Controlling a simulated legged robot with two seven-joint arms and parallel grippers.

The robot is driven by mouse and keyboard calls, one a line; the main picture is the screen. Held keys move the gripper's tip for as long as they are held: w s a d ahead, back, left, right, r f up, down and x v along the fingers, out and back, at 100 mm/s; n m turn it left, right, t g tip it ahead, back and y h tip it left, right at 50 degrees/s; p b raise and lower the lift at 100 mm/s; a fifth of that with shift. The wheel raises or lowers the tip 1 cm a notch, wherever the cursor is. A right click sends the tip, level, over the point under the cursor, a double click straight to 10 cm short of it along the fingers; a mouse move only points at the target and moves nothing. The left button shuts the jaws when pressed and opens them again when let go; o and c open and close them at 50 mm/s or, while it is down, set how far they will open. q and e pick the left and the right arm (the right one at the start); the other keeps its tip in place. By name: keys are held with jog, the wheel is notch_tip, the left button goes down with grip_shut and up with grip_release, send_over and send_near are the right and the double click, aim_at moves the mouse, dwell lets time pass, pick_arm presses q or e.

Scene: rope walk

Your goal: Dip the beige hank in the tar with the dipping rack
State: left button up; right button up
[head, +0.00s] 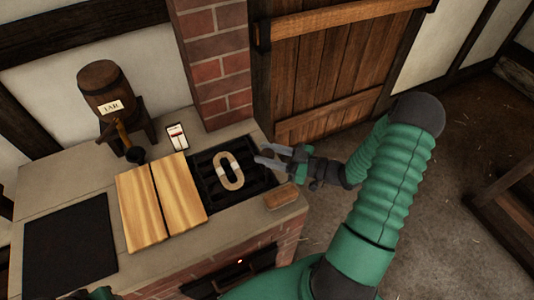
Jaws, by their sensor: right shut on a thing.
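The beige hank (220,161), an oval loop, lies flat on the black dipping rack (205,174) set in the dark square opening of the brick-sided counter. My right gripper (260,154) is at the rack's right edge, beside the hank and apart from it. It is shut on the dipping rack; the exact grip point is small and dark. The tar's surface is hard to tell from the black rack. Only a sliver of my left arm shows at the bottom left, and its fingers cannot be made out.
Two wooden boards (143,205) lie left of the opening. A brown block (281,197) sits at the counter's right corner. A barrel labelled TAR (101,84) stands at the back left, with a small card (177,137) nearby. A dark plate (70,246) lies at the left.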

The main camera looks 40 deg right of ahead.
jog(key=shift+a, duration=0.25)
jog(key=shift+c, duration=1.1)
jog(key=shift+d, duration=0.35)
grip_shut()
jog(key=shift+a+f, duration=0.1)
jog(key=shift+f, duration=0.25)
notch_tip(320, 180, down, 4)
jog(key=b, duration=0.3)
jog(key=shift+w+f, duration=0.1)
jog(key=o, duration=1.2)
grip_release()
jog(key=shift+r, duration=0.2)
